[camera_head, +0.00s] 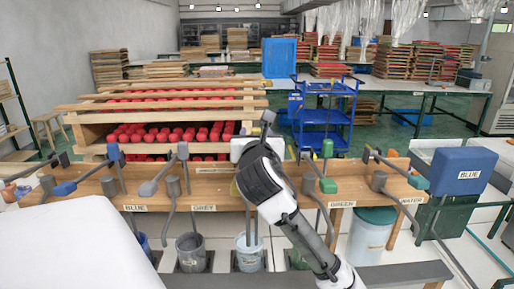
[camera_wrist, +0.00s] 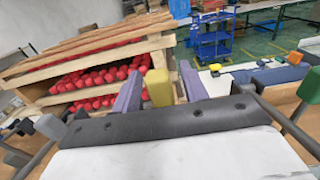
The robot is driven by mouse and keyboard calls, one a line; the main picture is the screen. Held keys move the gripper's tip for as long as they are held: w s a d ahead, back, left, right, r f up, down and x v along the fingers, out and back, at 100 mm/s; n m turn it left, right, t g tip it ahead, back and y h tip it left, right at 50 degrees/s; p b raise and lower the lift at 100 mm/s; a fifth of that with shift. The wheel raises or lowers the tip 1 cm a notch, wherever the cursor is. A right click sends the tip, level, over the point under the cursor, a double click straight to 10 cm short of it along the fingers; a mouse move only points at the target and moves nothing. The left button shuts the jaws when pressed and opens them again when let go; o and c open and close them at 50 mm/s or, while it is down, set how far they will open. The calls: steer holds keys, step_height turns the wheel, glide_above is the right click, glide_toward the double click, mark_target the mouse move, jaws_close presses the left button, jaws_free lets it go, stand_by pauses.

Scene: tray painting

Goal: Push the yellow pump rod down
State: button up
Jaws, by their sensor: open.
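A yellow block-shaped handle (camera_wrist: 159,87), which looks like the top of the yellow pump rod, stands between the two purple fingers of my gripper (camera_wrist: 161,85) in the wrist view. The fingers are open, one on each side of it, with a small gap visible to the right. The rod below the handle is hidden by my gripper's dark edge. In the head view my arm covers the middle of the wooden pump bench (camera_head: 212,187), and only a small yellow patch (camera_head: 234,187) shows beside it.
Grey (camera_head: 183,152), blue (camera_head: 114,152) and green (camera_head: 327,148) pump handles stand along the bench. Buckets (camera_head: 191,252) sit below. A rack of red items (camera_head: 160,135) stands behind. A blue box (camera_head: 462,171) is at right and a blue cart (camera_head: 325,115) farther back.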

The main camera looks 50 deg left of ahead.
steer(key=b+v, duration=0.3)
steer(key=v, duration=0.9)
steer(key=shift+d, duration=0.25)
steer(key=shift+s, duration=0.1)
steer(key=shift+c, duration=0.3)
